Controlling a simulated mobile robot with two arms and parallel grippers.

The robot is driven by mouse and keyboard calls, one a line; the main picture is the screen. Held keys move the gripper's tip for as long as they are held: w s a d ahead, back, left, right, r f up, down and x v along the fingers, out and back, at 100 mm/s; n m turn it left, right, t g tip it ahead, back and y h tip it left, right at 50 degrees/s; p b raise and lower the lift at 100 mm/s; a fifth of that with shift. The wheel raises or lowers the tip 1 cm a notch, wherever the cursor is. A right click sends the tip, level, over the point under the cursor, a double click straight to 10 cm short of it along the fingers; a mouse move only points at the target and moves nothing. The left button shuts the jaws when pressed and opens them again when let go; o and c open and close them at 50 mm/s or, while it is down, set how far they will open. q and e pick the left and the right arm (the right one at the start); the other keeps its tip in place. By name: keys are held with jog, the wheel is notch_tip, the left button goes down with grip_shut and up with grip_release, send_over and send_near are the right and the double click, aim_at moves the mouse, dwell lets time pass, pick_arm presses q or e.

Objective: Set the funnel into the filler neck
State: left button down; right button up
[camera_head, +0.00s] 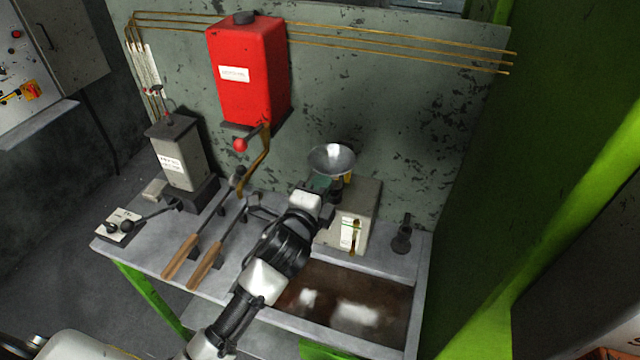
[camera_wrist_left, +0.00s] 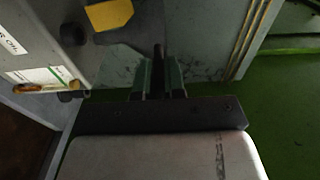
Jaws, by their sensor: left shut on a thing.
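The funnel (camera_head: 332,158) is a shiny metal cone with its wide mouth facing up. It shows just beyond my left gripper (camera_head: 322,185), above the top of a beige oil tank (camera_head: 356,212). My left gripper is shut on the funnel; in the left wrist view the green-grey fingers (camera_wrist_left: 159,80) are close together on a thin dark piece. A dark part and a yellow piece (camera_head: 348,178) show just under the bowl. The filler neck is hidden behind the funnel and gripper, so I cannot tell whether the spout is in it. The yellow piece also shows in the left wrist view (camera_wrist_left: 110,14).
The tank stands on a grey bench (camera_head: 145,243) behind a sunken basin of brown liquid (camera_head: 340,305). A red box (camera_head: 247,70) hangs on the wall. Wooden-handled tongs (camera_head: 205,265) lie left of my arm. A small dark fitting (camera_head: 402,238) stands to the right.

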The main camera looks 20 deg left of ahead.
pick_arm(q)
jog(key=w+f+b, duration=0.3)
jog(key=shift+d, duration=0.15)
pick_arm(e)
jog(key=f, duration=0.2)
jog(key=s+f, duration=0.1)
jog(key=shift+d+f, duration=0.2)
jog(key=shift+d, duration=0.15)
jog(key=shift+s+a+r, duration=0.1)
jog(key=shift+a+r, duration=0.05)
jog(key=shift+r, duration=0.2)
dwell(1.1)
pick_arm(q)
jog(key=shift+f, duration=0.15)
pick_arm(e)
jog(key=shift+f, duration=0.2)
dwell(0.4)
pick_arm(q)
jog(key=shift+f, duration=0.35)
pick_arm(e)
jog(key=shift+f, duration=0.25)
pick_arm(q)
jog(key=shift+f+b, duration=1.6)
jog(key=shift+f, duration=0.15)
pick_arm(e)
jog(key=shift+f, duration=1.35)
